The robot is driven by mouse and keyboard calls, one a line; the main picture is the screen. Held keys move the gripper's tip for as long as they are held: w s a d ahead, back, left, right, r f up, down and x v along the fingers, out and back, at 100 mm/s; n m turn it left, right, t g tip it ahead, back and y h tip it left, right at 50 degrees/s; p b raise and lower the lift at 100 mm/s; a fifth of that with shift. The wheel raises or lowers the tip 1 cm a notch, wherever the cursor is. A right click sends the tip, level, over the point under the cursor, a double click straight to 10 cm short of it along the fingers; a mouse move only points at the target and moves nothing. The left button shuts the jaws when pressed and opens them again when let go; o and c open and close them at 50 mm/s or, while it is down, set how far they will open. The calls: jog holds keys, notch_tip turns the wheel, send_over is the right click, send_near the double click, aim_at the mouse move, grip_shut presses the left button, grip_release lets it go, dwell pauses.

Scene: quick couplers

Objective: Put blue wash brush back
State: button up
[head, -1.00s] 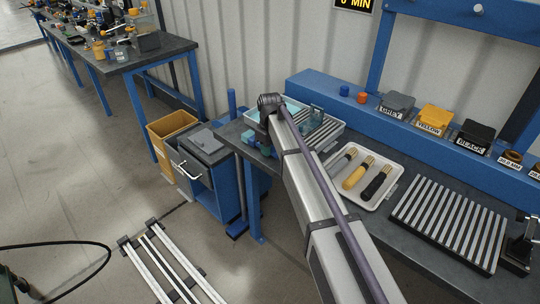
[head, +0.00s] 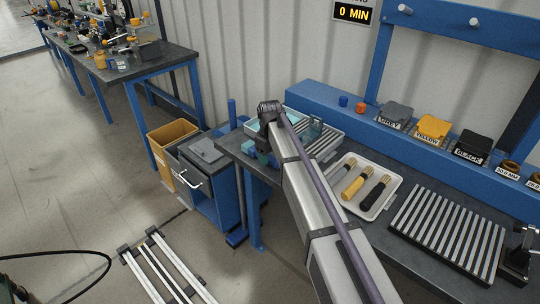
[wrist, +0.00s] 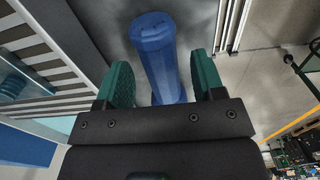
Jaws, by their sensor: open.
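In the wrist view, a blue faceted handle-like cylinder (wrist: 154,50) stands between the two green fingers of my gripper (wrist: 162,74). I take it for the blue wash brush; no bristles show. The fingers are open, with a visible gap on each side of it. Its lower part is hidden behind the gripper body. A white tray (head: 375,212) holds grey (head: 356,178), yellow (head: 354,186) and black brushes (head: 374,194).
A slatted rack (head: 447,232) lies right of the white tray. Grey (head: 396,106), yellow (head: 433,127) and black (head: 473,143) labelled pots line the blue ledge. A blue cart (head: 205,185) and tan bin (head: 172,152) stand left of the bench. Open floor lies farther left.

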notch_tip(320, 180, up, 10)
jog(key=p, duration=0.8)
jog(key=s+d+m, duration=0.3)
jog(key=s+d, duration=0.2)
jog(key=s, duration=0.5)
jog(key=s+d+m, duration=0.3)
jog(key=s+d, duration=0.1)
jog(key=s, duration=0.6)
jog(key=s+d+m, duration=0.3)
jog(key=s+d, duration=0.2)
jog(key=s, duration=0.5)
jog(key=shift+s+d+f, duration=0.15)
jog(key=shift+d+f, duration=0.2)
